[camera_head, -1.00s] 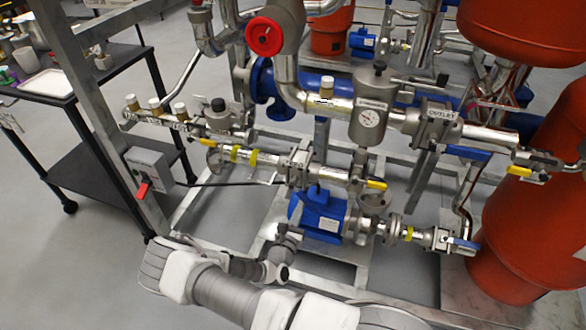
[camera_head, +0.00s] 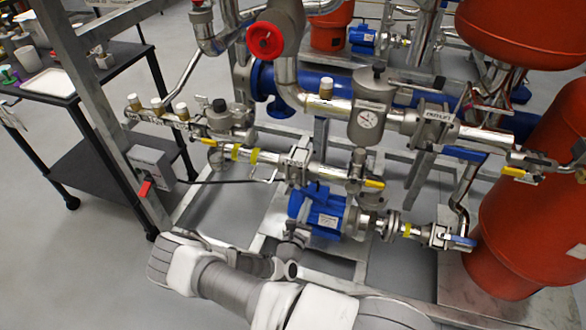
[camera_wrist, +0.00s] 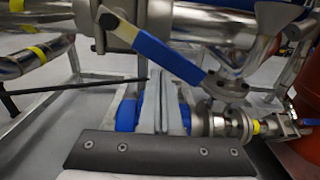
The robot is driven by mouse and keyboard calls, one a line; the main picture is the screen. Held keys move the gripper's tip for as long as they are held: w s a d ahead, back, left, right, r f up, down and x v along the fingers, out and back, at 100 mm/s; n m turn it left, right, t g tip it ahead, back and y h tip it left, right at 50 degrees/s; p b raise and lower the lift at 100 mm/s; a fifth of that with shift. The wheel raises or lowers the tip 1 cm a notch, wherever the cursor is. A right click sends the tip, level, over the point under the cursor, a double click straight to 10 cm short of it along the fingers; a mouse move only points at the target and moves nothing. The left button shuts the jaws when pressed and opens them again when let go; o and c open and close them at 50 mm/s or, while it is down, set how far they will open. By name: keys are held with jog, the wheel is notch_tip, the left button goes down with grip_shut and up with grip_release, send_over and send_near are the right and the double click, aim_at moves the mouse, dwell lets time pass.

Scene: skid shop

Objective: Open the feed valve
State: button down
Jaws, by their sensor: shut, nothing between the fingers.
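A blue valve lever (camera_wrist: 165,52) slants down to the right across the wrist view, from a pivot bolt on a metal valve body at upper left. No label on it is readable there, so I cannot confirm it is the feed valve. My gripper (camera_wrist: 164,76) is shut and empty, its two pale fingers together just below the lever; contact cannot be told. In the head view, a valve (camera_head: 299,163) with a small dark tag sits on the pipe above the blue pump (camera_head: 320,214). My arm reaches in below the pump there, and my fingers cannot be made out.
An outlet-labelled valve (camera_head: 436,122) has a blue lever (camera_head: 465,154) at right. Another blue-handled valve (camera_head: 455,241) is lower right. A switch box (camera_head: 151,165) stands left.

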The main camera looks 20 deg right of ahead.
jog(key=shift+s+d+r+p, duration=0.2)
jog(key=shift+d+r+p, duration=0.05)
jog(key=shift+r+p, duration=0.35)
jog(key=shift+s+d+r+p, duration=0.15)
jog(key=shift+d+r+p, duration=0.1)
jog(key=shift+r+p, duration=0.3)
jog(key=shift+s+d, duration=0.1)
jog(key=shift+s+a+f+p, duration=0.15)
jog(key=shift+s+a+p, duration=0.1)
jog(key=shift+s, duration=0.25)
jog(key=shift+s+a+f+p, duration=0.15)
jog(key=shift+s+p, duration=0.1)
jog(key=shift+s, duration=0.2)
jog(key=p+v, duration=0.1)
jog(key=v, duration=0.7)
jog(key=shift+p, duration=0.35)
